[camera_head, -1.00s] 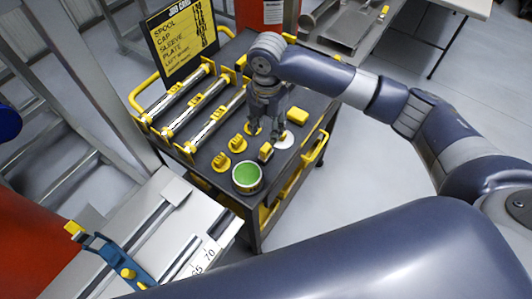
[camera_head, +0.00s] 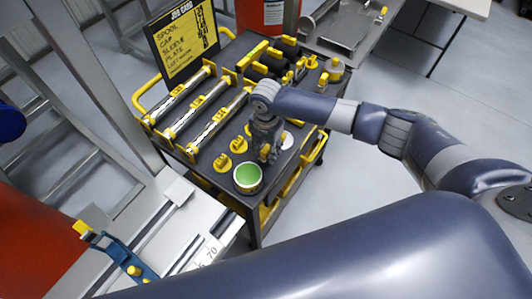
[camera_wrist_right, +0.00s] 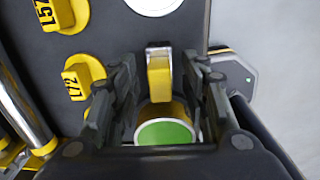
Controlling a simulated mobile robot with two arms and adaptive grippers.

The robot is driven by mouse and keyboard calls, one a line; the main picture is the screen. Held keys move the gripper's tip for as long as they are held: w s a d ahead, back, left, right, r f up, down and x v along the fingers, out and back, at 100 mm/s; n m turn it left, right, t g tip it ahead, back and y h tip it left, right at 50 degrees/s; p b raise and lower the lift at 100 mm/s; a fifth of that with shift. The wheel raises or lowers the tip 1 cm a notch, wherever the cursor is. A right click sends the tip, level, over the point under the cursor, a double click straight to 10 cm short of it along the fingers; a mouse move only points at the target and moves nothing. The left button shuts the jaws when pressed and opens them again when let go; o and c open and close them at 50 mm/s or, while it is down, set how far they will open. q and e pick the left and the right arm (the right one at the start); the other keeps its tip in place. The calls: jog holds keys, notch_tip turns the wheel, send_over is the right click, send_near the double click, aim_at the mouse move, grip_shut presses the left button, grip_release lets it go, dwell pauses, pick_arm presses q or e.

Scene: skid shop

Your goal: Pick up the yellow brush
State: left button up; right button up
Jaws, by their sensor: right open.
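The yellow brush (camera_wrist_right: 159,76) is a small yellow block with a pale end. In the right wrist view it sits on the dark cart top between the spread fingers of my right gripper (camera_wrist_right: 160,95). The fingers stand apart, with a gap on each side of the brush. In the head view my right gripper (camera_head: 266,154) is low over the cart and largely covers the brush. My left gripper is not in view.
A can with green contents (camera_head: 247,177) stands close by, also in the wrist view (camera_wrist_right: 165,131). Yellow numbered caps (camera_head: 222,162) and a white disc (camera_head: 287,140) are near. Metal rods (camera_head: 205,125) lie left on the cart (camera_head: 185,90). A job card board (camera_head: 182,38) stands behind.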

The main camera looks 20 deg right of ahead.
aim_at(266, 149)
grip_shut()
notch_tip(266, 149, up, 9)
jog(key=shift+f+b, duration=0.1)
jog(key=shift+b, duration=1)
jog(key=shift+r, duration=0.65)
jog(key=c, duration=0.6)
grip_release()
grip_shut()
